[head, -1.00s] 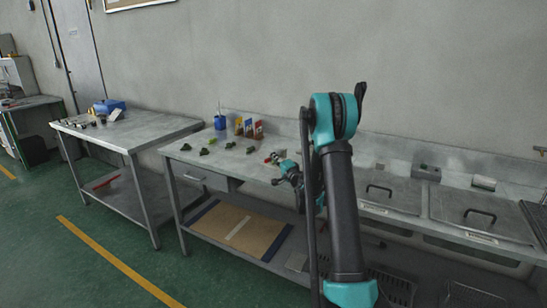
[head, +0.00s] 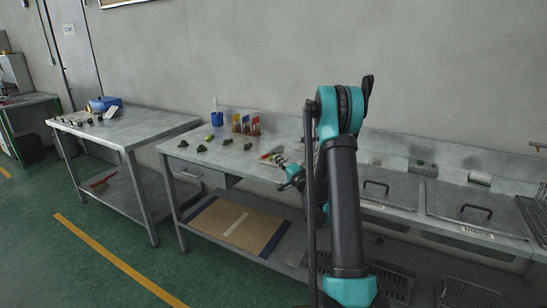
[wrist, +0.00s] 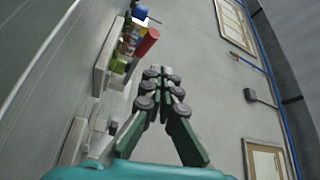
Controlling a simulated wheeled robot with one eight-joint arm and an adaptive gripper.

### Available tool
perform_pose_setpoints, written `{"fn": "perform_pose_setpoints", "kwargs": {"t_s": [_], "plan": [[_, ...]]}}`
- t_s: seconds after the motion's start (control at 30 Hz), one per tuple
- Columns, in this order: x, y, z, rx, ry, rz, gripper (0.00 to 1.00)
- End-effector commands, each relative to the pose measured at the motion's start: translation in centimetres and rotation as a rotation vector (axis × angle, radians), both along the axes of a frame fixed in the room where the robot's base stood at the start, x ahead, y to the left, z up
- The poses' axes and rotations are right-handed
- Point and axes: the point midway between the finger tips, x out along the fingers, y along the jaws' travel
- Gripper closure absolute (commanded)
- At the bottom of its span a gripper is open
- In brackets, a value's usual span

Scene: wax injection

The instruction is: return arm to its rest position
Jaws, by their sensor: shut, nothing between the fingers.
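My arm stands in front of the workbench in the head view, with its upper joint raised and its dark link hanging down. My gripper (head: 284,186) is small and partly hidden behind my arm there, close above or in front of the bench edge; I cannot tell the exact gap. In the wrist view my gripper (wrist: 160,72) has its green fingers together at the tips, with nothing between them. That view is turned on its side, with the wall behind the fingers and bench items at the left.
The workbench (head: 235,160) holds a blue cup (head: 217,119), coloured bottles and several dark green pieces. Lidded tanks (head: 388,188) stand at the right. Another table (head: 140,128) with a blue object (head: 104,103) is at the left. The green floor (head: 75,258) in front is clear.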

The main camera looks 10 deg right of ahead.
Motion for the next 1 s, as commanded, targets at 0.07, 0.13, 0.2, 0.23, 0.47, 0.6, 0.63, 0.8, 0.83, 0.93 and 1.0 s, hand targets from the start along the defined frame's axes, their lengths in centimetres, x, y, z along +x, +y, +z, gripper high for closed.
{"fn": "perform_pose_setpoints", "kwargs": {"t_s": [0.07,0.13,0.2,0.23,0.47,0.6,0.63,0.8,0.83,0.93,1.0], "plan": [[-0.6,-0.3,-0.1,0.0,0.0,0.0,1.0],[-0.9,-0.4,-0.1,0.0,0.0,0.0,1.0],[-1.1,-0.4,-0.2,0.0,0.0,0.0,1.0],[-1.1,-0.4,-0.2,0.0,0.0,0.0,1.0],[-1.1,-0.4,-0.1,-0.001,0.0,0.001,1.0],[-1.7,0.3,0.3,-0.031,0.006,0.017,1.0],[-2.0,0.7,0.5,-0.047,0.009,0.027,1.0],[-5.5,3.7,1.8,-0.199,0.052,0.11,1.0],[-6.4,4.3,1.9,-0.233,0.062,0.129,1.0],[-9.3,6.0,2.1,-0.343,0.103,0.186,1.0],[-11.5,6.9,1.9,-0.418,0.136,0.223,1.0]]}}
